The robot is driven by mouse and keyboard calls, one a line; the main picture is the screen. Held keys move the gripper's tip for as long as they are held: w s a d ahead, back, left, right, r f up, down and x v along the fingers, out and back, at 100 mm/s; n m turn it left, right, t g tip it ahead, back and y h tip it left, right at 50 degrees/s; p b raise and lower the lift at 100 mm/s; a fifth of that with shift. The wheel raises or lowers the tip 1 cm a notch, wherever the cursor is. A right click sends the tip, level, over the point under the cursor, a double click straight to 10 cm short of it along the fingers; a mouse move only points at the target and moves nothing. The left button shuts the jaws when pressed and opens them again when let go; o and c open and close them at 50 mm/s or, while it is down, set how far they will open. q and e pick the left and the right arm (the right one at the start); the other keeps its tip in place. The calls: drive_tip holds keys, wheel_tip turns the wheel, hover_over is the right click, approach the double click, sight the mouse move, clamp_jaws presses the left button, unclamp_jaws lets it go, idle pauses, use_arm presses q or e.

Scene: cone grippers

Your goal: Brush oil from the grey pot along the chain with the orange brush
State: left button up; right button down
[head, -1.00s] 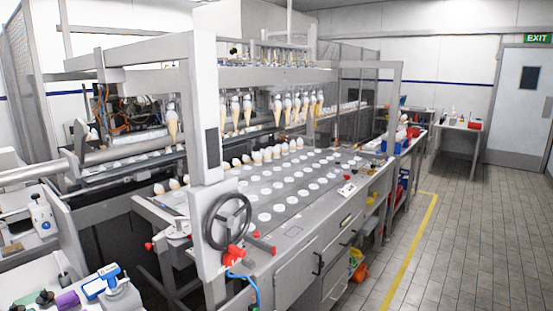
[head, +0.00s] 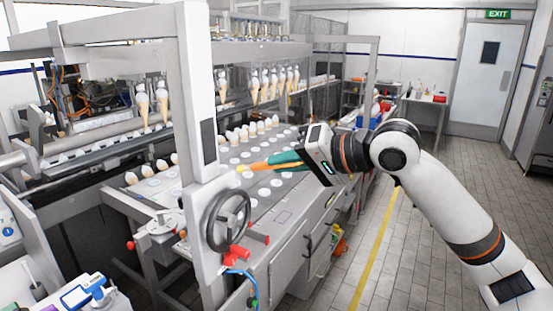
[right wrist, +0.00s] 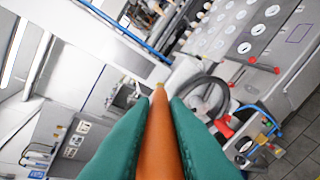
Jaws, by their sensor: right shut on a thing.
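My right gripper (head: 270,164) reaches in from the right in the head view, its green fingers pointing left over the white-disc plate of the machine. It is shut on the orange brush (head: 256,166), whose pale yellow tip points left, near the machine's front post. In the right wrist view the brush (right wrist: 160,130) lies between both green fingers (right wrist: 160,102), tip facing away from me. A small grey pot (head: 38,292) with a thin stick in it stands at the lower left in the head view; I cannot tell if it holds oil. I cannot make out a chain. My left gripper is not in view.
A white post (head: 203,130) with a dark handwheel (head: 227,220) and red knobs stands left of the brush. Cones (head: 145,108) hang behind it. A blue-and-white device (head: 80,295) lies at the lower left.

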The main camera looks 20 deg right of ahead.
drive_tip(key=shift+w+a+r, duration=0.15)
drive_tip(key=shift+w+a, duration=0.1)
drive_tip(key=shift+w, duration=0.1)
drive_tip(key=shift+w+a+p, duration=0.25)
drive_tip(key=shift+w+a, duration=0.5)
drive_tip(key=shift+w, duration=0.2)
drive_tip(key=shift+w+a+p, duration=0.25)
drive_tip(key=shift+w+a, duration=0.45)
drive_tip(key=shift+w, duration=0.25)
drive_tip(key=shift+w+a+p, duration=0.55)
drive_tip(key=shift+w+p, duration=0.1)
drive_tip(key=shift+w, duration=0.05)
